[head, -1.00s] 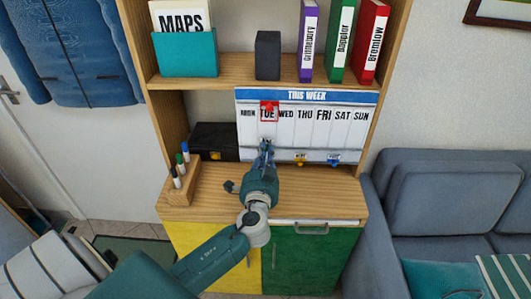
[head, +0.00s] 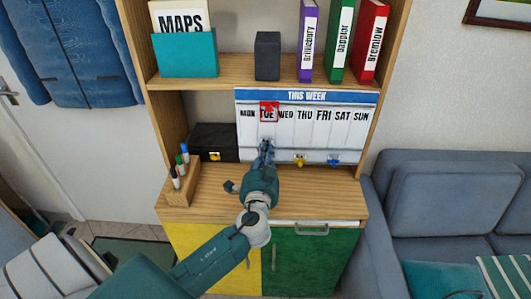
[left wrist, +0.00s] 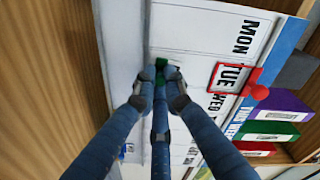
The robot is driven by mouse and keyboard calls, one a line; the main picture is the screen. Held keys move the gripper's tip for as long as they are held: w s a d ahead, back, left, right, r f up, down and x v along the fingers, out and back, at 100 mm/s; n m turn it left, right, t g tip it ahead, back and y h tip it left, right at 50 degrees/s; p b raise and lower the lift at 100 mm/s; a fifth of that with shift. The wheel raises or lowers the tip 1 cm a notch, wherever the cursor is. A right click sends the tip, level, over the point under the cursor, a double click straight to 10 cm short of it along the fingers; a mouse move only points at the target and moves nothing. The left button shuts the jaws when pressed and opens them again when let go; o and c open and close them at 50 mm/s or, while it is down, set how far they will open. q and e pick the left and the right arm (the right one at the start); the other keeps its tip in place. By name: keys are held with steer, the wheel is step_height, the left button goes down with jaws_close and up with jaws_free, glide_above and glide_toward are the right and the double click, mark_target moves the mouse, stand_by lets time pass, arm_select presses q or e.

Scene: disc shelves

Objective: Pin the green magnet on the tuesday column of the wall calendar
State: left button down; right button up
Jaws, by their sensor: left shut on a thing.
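The white wall calendar (head: 345,132) is headed THIS WEEK and stands at the back of the cabinet's middle bay. A red frame (head: 269,112) with a red knob surrounds the TUE label; it also shows in the left wrist view (left wrist: 260,92). My left gripper (head: 265,148) is in front of the calendar's lower edge, below TUE. In the left wrist view its fingers (left wrist: 157,88) are shut on the green magnet (left wrist: 161,70), close to the bottom of the board. The fingers partly hide the magnet. Whether it touches the board is unclear. My right gripper is out of view.
A yellow magnet (head: 300,159) and a blue magnet (head: 333,160) sit at the calendar's lower edge. A pen holder (head: 180,193) and a black box (head: 215,140) are on the left. The shelf above holds binders (head: 341,42). The wooden top (head: 320,190) at the right is clear.

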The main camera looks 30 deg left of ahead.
arm_select(q)
steer(key=shift+w+a, duration=0.25)
steer(key=shift+w, duration=0.15)
stand_by(0.3)
steer(key=c, duration=1.7)
jaws_free()
steer(key=shift+c, duration=0.2)
steer(key=v, duration=1.2)
